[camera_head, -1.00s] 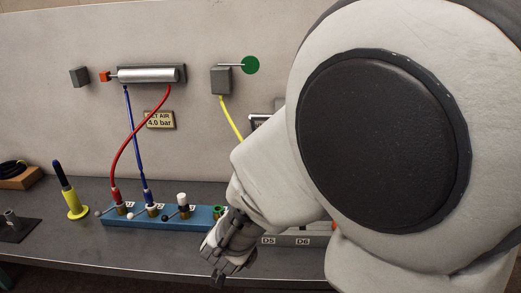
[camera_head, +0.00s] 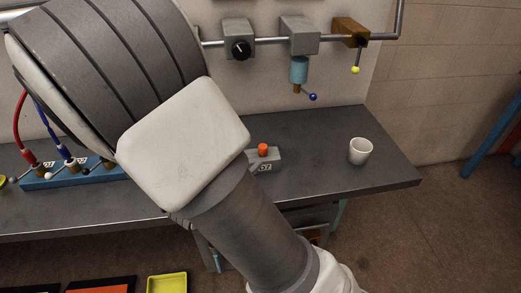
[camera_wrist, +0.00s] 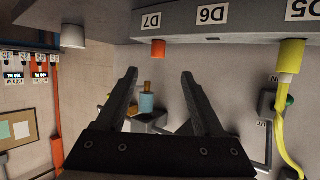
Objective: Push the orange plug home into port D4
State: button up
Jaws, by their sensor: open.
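An orange plug (camera_head: 263,149) sits on top of a grey block labelled D7 on the bench in the head view. The wrist view, which appears upside down, shows it too (camera_wrist: 158,49), beside the D7 label. My gripper (camera_wrist: 158,78) is open and empty, its fingertips either side of and short of the orange plug in the picture. I cannot judge the distance between them. A yellow plug with a yellow hose (camera_wrist: 290,58) is at the D5 label. No D4 label is visible. My arm hides the middle of the bench and my gripper in the head view.
A blue manifold (camera_head: 50,181) with red and blue hoses stands at the left of the bench. A white cup (camera_head: 360,151) stands near the right end. Wall valves (camera_head: 299,70) hang behind. Yellow (camera_head: 167,284) and other trays lie below the bench. Bench around the cup is clear.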

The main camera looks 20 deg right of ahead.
aim_at(261, 149)
jog(key=b+x, duration=0.1)
jog(key=x, duration=0.5)
jog(key=shift+w+d+f, duration=0.15)
jog(key=shift+w+d, duration=0.05)
jog(key=shift+d, duration=0.05)
jog(key=shift+r+b+x, duration=0.1)
jog(key=shift+b+x, duration=0.3)
jog(key=shift+x, duration=1.1)
jog(key=shift+r+b+x, duration=0.15)
jog(key=shift+b+x, duration=0.2)
jog(key=shift+x, duration=1.1)
jog(key=shift+s+d, duration=0.1)
jog(key=shift+d, duration=0.05)
grip_shut()
